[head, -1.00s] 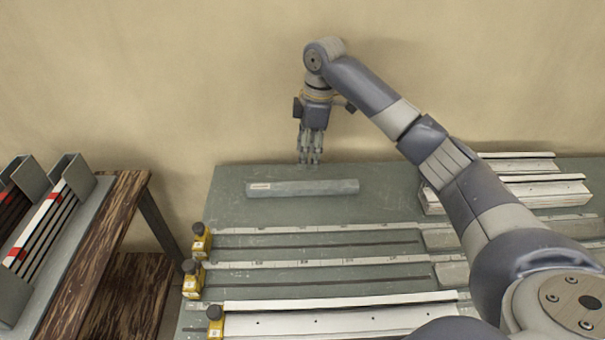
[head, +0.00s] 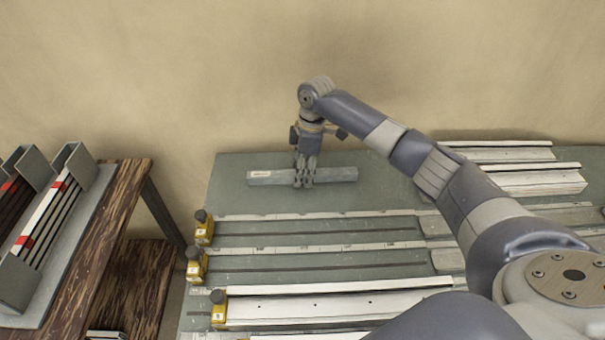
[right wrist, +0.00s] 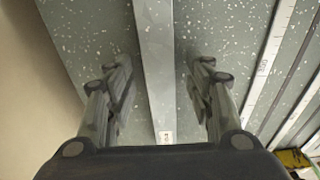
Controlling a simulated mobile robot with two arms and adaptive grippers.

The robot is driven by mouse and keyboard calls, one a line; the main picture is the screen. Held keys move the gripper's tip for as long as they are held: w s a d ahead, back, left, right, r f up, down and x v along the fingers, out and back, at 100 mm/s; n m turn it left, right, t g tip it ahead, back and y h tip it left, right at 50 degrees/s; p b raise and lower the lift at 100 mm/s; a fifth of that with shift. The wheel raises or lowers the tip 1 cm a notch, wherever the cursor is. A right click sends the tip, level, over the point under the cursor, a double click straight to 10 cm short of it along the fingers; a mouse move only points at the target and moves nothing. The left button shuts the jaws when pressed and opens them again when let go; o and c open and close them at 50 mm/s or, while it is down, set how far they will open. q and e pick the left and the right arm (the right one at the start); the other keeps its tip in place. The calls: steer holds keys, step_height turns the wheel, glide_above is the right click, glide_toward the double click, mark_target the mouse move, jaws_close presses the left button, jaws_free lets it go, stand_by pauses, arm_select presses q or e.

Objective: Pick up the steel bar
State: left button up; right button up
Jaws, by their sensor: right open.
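The steel bar (head: 335,174) is a long grey bar with a small label near its left end. It lies flat on the green bench (head: 225,170) near the back edge. My right gripper (head: 304,184) is over the middle of the bar, fingers pointing down, and hides part of it. In the right wrist view the bar (right wrist: 155,60) runs between the two open fingers (right wrist: 160,95), with a gap on each side. Whether the fingertips reach down beside the bar is hard to tell. My left gripper is not in view.
Yellow clamp blocks (head: 204,226) stand at the left ends of the rails in front of the bar. White profiles (head: 520,180) lie stacked at the right. A wooden table (head: 118,210) with a grey rack (head: 75,160) stands at the left. A wall is behind the bench.

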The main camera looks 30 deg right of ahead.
jaws_close()
steer(key=shift+r, duration=0.1)
steer(key=shift+r, duration=0.4)
step_height(320, 180, up, 2)
steer(key=shift+w+r+b, duration=0.1)
steer(key=shift+r+b, duration=0.15)
steer(key=shift+b, duration=0.25)
steer(key=s, duration=0.5)
steer(key=s+r+b, duration=0.1)
steer(key=s, duration=0.4)
steer(key=s+a, duration=0.1)
steer(key=s, duration=0.5)
steer(key=shift+s+r+b, duration=0.1)
steer(key=shift+r+b, duration=0.2)
steer(key=shift+b, duration=0.1)
